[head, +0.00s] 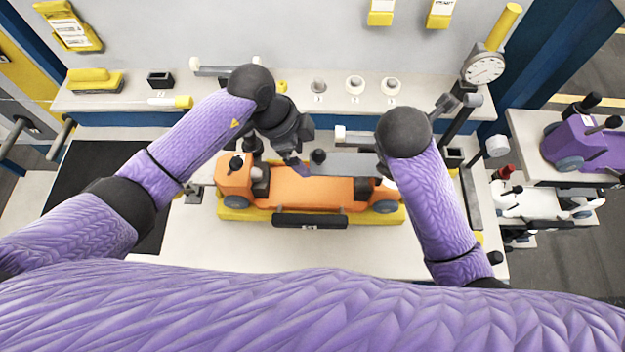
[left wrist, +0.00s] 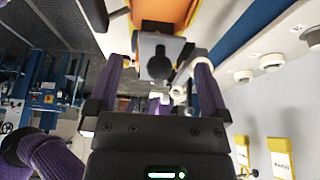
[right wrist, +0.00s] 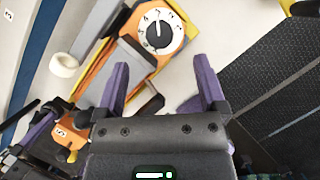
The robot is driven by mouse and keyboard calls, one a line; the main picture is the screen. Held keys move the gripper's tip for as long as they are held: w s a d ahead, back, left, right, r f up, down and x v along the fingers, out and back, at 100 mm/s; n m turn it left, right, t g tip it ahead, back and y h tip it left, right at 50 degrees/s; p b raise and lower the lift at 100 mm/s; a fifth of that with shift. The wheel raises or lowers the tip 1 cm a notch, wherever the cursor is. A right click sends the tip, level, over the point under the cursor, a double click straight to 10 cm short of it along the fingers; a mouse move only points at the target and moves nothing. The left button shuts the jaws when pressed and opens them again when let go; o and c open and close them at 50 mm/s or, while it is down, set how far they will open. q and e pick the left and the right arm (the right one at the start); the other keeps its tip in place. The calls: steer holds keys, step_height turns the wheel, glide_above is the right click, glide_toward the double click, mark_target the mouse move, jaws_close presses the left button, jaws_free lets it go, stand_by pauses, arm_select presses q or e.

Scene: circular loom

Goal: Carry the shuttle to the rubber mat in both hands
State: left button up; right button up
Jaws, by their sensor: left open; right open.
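The orange shuttle (head: 310,190), with grey wheels, lies lengthwise on a yellow base (head: 240,214) at mid-bench. The black rubber mat (head: 92,175) lies flat on the bench to its left. My left gripper (head: 298,166) is above the shuttle's middle. In the left wrist view its spread fingers (left wrist: 163,68) flank a dark knob on a grey plate; I cannot tell whether they touch it. My right gripper is mostly hidden behind its arm at the shuttle's right end. In the right wrist view it is open (right wrist: 163,75), with a dark handle (right wrist: 150,100) between the fingers.
A round gauge (head: 484,68) on a post stands at the back right. Numbered white spools (head: 355,84) line the back ledge. A purple shuttle-like unit (head: 582,143) sits on a side shelf at right. Bench space in front of the shuttle is clear.

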mark_target(314, 163)
arm_select(q)
steer(key=x, duration=0.5)
steer(key=shift+w+f, duration=0.1)
steer(key=shift+f, duration=0.25)
arm_select(e)
steer(key=x, duration=0.5)
steer(key=shift+w+d+f, duration=0.1)
steer(key=shift+w+f, duration=0.1)
steer(key=shift+f, duration=0.15)
arm_select(q)
steer(key=c, duration=1.1)
arm_select(e)
steer(key=c, duration=1.1)
arm_select(q)
jaws_close()
arm_select(e)
jaws_close()
